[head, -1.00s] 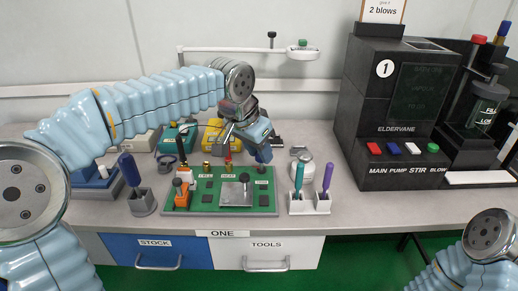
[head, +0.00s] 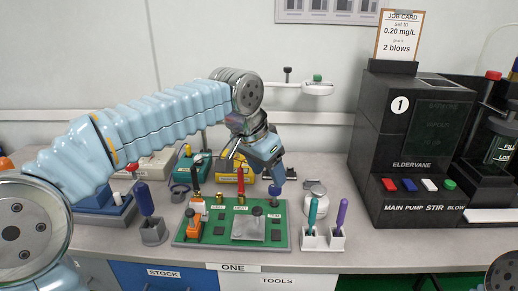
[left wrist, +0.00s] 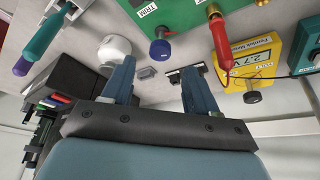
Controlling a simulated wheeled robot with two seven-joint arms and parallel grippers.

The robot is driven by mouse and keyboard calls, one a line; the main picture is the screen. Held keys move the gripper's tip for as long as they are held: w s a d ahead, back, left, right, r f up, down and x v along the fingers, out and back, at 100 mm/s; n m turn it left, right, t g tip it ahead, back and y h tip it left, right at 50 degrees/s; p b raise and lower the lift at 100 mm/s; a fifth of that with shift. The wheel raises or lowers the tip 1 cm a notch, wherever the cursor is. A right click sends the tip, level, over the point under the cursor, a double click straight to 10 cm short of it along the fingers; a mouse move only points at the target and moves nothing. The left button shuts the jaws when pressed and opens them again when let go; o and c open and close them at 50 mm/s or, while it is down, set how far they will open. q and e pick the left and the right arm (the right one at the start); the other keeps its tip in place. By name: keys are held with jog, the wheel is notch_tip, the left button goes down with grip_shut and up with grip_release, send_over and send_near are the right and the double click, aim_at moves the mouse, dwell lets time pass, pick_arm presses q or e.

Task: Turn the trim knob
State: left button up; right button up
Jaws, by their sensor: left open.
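The trim knob (head: 275,202) is a small dark blue knob at the back right of the green board (head: 190,240), behind the TRIM label. In the left wrist view the knob (left wrist: 162,49) stands at the board's edge beside that label. My left gripper (head: 275,184) is open and empty, fingers pointing down just above the knob. In the left wrist view the two fingertips of this gripper (left wrist: 155,70) are spread, and the knob shows beyond the gap between them. I cannot tell any contact. My right gripper is not in view.
A red probe (head: 240,182) stands upright left of the gripper. A white round pot (head: 316,196) and a holder with teal and purple tools (head: 323,240) are to the right. A yellow tester (head: 235,170) lies behind. The black ELDERVANE machine (head: 410,150) stands far right.

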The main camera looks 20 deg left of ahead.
pick_arm(q)
jog(key=v, duration=0.8)
jog(key=shift+r, duration=0.4)
jog(key=shift+s, duration=0.1)
